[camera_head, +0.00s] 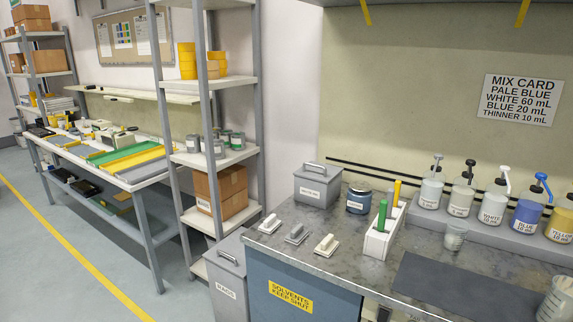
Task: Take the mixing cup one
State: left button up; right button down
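Two clear graduated cups stand on the grey bench at the right. One cup (455,235) is upright in front of the row of pump bottles. A larger-looking cup (556,301) is at the lower right edge, partly cut off by the frame, beside the dark mat. I cannot read which of them is mixing cup one. Both look empty. Neither of my grippers is clearly in view.
Pump bottles, including white (491,206) and blue (527,217), stand on a raised ledge. A dark mat (450,288) lies clear in front. A white holder (380,240) with green and yellow handles stands to its left. A mix card (519,99) hangs behind.

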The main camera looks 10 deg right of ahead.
aim_at(455, 235)
jog(key=z, duration=1.35)
